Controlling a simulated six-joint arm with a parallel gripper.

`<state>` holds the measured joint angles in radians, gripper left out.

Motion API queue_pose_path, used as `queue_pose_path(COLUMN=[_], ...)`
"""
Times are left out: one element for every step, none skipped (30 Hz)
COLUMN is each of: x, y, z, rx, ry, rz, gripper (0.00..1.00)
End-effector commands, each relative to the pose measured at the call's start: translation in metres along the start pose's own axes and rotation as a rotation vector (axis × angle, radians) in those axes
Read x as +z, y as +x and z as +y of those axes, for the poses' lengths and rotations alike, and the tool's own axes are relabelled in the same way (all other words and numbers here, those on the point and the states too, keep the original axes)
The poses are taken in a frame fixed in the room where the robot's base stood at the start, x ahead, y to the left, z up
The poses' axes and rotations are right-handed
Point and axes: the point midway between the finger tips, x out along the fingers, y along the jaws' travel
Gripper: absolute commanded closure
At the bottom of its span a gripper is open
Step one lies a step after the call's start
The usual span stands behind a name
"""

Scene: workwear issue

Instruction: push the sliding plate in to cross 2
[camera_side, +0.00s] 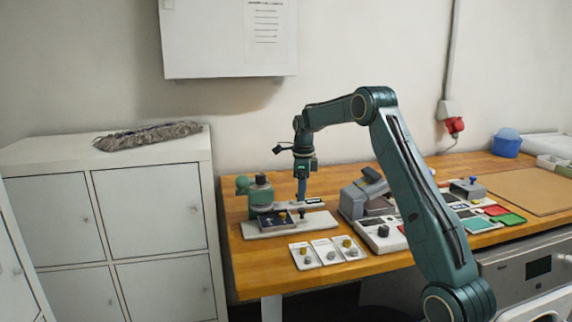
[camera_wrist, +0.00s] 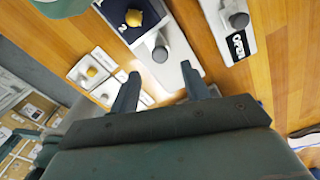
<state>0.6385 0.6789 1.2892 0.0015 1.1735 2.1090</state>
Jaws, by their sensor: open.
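A dark blue panel (camera_wrist: 118,12) with a white "2" and a yellow knob (camera_wrist: 133,18) shows at the top of the wrist view. A pale plate (camera_wrist: 178,78) with a grey knob (camera_wrist: 160,53) runs out beside it towards my fingers. In the side view the dark panel (camera_side: 270,220) lies on a pale base beside a green machine body (camera_side: 260,193). My gripper (camera_side: 302,198) points down, open, just behind the panel. In the wrist view its fingertips (camera_wrist: 160,72) are apart with nothing gripped between them. I cannot tell for sure which pale piece is the sliding plate.
A pale strip (camera_wrist: 228,22) with a grey knob and a black "OPEN" label lies to the right. Several small white cards (camera_side: 328,251) with knobs lie in front. A grey-handled press (camera_side: 366,195) stands to the right. Bare wood (camera_wrist: 275,45) shows beyond the strip.

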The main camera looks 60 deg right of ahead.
Motion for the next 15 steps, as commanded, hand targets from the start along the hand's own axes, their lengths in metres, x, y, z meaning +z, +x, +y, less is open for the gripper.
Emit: queue_pose_path(x=[0.000,0.000,0.000,0.000,0.000,0.000,0.000,0.000,0.000,0.000,0.000,0.000,0.000,0.000,0.000], y=[0.009,0.014,0.020,0.024,0.028,0.033,0.037,0.040,0.044,0.047,0.049,0.052,0.054,0.055,0.057], z=[0.001,0.001,0.001,0.000,0.000,0.001,0.001,0.001,0.000,0.000,0.000,0.000,0.000,0.000,0.000], rx=[0.003,0.003,0.004,0.002,0.003,0.002,0.002,0.003,0.002,0.001,0.001,0.001,0.001,0.001,0.000], ry=[0.000,0.000,0.000,0.000,0.000,0.000,0.000,0.000,0.000,0.000,0.000,0.000,0.000,0.000,0.000], rz=[0.002,0.002,0.002,0.002,0.002,0.002,0.002,0.002,0.002,0.001,0.001,0.001,0.001,0.001,0.001], gripper=[0.53,0.53,0.53,0.53,0.53,0.53,0.53,0.53,0.53,0.53,0.53,0.53,0.53,0.53,0.53])
